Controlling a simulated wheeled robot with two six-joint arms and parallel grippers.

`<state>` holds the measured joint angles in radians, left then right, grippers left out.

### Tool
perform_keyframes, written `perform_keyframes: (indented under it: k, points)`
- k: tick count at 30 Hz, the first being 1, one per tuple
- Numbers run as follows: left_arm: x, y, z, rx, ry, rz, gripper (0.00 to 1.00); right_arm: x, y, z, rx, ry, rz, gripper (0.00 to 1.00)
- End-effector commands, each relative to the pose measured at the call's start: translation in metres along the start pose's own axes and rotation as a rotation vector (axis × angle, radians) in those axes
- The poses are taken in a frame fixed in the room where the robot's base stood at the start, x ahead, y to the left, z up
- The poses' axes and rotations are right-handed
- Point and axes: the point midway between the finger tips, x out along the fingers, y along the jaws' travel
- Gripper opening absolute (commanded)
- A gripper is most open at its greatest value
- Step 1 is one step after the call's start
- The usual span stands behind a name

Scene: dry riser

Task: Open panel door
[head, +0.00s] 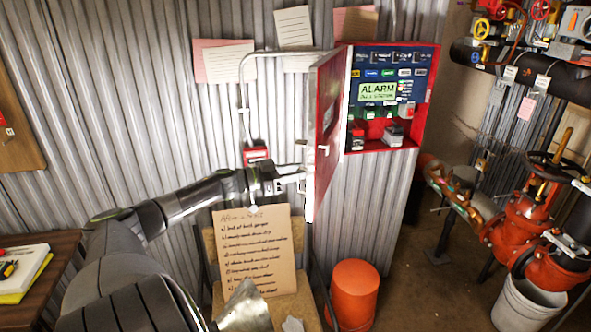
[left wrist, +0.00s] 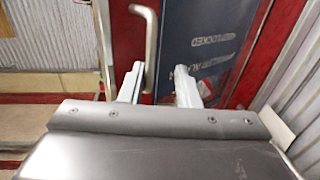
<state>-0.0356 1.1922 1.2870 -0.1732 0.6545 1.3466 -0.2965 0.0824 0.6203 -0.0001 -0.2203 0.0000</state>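The red alarm panel (head: 425,110) is on the corrugated wall, with its inside showing an ALARM label and small boxes. Its red door (head: 325,130) stands swung open, seen nearly edge-on, to the left of the box. My left gripper (head: 290,178) is at the door's lower left side. In the left wrist view my left gripper (left wrist: 159,75) has its fingers apart, with the metal door handle (left wrist: 151,40) running down between them in the picture. A gap shows beside the handle, and I cannot tell whether a finger touches it.
A written cardboard sign (head: 255,250) leans on a chair below the gripper. An orange-red bin (head: 354,293) stands under the panel. Red valves (head: 530,220) and a white bucket (head: 525,305) are at the right. A table (head: 50,290) is at the lower left.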

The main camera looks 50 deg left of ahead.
Motion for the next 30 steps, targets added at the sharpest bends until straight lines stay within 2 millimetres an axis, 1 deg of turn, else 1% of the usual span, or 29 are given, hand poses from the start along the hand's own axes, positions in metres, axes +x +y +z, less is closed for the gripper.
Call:
perform_keyframes:
  k: [6,11,16,30]
  points:
    - [-0.001,0.001,0.001,0.0,-0.001,0.003,0.29,0.0,-0.001,0.001,0.001,-0.001,-0.002,0.39]
    - [-0.011,0.001,0.003,0.001,-0.005,0.005,0.29,0.001,-0.003,0.002,0.002,-0.002,-0.004,0.39]
    - [-0.031,0.001,0.003,0.0,-0.007,0.004,0.29,0.002,-0.004,0.003,0.002,-0.003,-0.004,0.39]
    - [-0.107,0.0,0.001,-0.002,-0.008,0.003,0.29,-0.011,-0.002,0.002,0.002,-0.004,-0.004,0.39]
